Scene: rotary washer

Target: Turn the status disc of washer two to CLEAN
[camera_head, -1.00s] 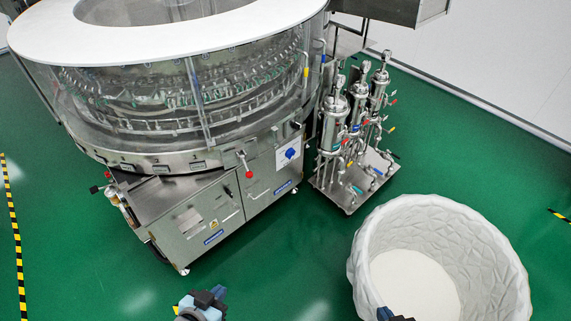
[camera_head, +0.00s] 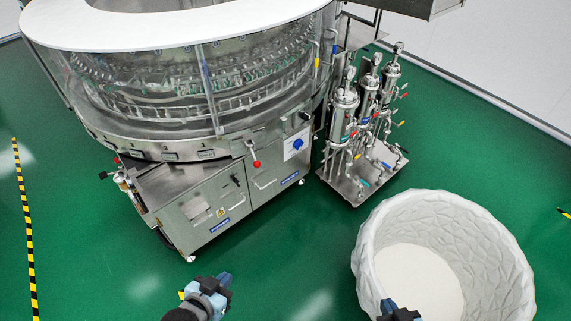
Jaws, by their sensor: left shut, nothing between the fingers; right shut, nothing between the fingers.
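A large round washer (camera_head: 185,185) with a white ring top and a clear wall stands at the upper left. On its front cabinet a small white plate (camera_head: 289,151) carries a blue knob-like disc (camera_head: 297,143). Any lettering on it is too small to read. A red-tipped lever (camera_head: 256,163) is to its left. My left gripper (camera_head: 222,281) is at the bottom centre, shut and empty, well apart from the washer. My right gripper (camera_head: 388,307) shows at the bottom edge in front of the white basket, shut and empty, partly cut off.
A large white basket (camera_head: 503,262) stands at the lower right. A steel cart with several upright cylinders (camera_head: 343,115) stands right of the washer. Green floor (camera_head: 300,235) is clear between my grippers and the washer. A yellow-black floor strip (camera_head: 26,230) runs at the left.

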